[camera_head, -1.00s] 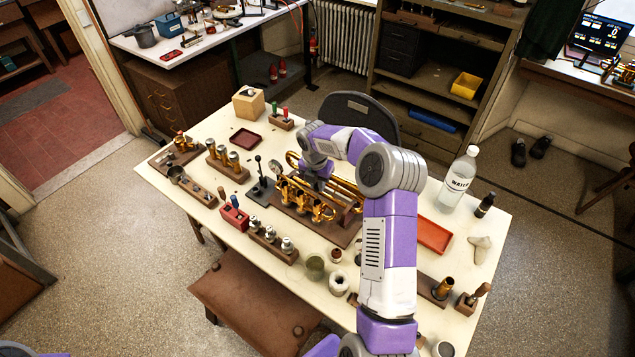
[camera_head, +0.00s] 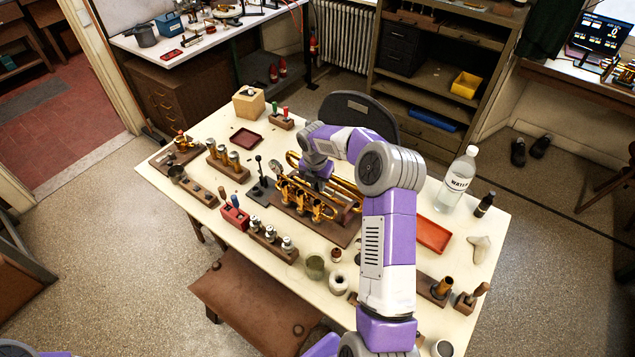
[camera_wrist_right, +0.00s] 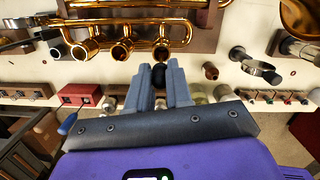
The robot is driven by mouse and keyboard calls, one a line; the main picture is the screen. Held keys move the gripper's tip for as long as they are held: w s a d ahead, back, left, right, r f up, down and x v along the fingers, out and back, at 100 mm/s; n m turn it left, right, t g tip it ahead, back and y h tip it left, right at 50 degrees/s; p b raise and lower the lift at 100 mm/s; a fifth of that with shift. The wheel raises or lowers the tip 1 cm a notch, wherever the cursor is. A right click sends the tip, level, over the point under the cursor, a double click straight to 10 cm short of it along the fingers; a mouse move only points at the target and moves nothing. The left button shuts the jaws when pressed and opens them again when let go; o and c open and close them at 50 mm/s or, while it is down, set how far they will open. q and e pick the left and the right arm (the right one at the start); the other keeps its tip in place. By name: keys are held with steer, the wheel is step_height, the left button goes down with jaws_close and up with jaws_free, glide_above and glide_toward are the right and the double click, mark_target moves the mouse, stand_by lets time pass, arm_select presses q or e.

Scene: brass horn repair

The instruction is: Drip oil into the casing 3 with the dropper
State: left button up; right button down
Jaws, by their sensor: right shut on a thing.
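The brass horn (camera_head: 312,208) lies on a brown board (camera_head: 340,236) in the middle of the white table. In the right wrist view its open valve casings (camera_wrist_right: 122,48) stand in a row under gold tubing. I cannot tell for sure which is casing 3. My right gripper (camera_wrist_right: 159,80) is shut on the dropper, whose black bulb (camera_wrist_right: 159,74) shows between the fingertips. It is at the right end of the casing row. The dropper's tip is hidden, so I cannot tell whether it is inside a casing. In the head view my right arm covers part of the horn. My left gripper is out of view.
A red box (camera_head: 235,217) and a block with several valves (camera_head: 270,241) stand along the near edge. A water bottle (camera_head: 456,181), a dark bottle (camera_head: 484,204) and an orange-red tray (camera_head: 432,235) are at the right. A dark red tray (camera_head: 246,138) lies at the back left.

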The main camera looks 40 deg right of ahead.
steer(key=shift+f, duration=0.15)
stand_by(0.4)
steer(key=shift+f+b, duration=0.5)
steer(key=shift+f, duration=0.5)
stand_by(2.0)
step_height(320, 180, up, 5)
steer(key=p, duration=0.4)
steer(key=shift+r, duration=0.1)
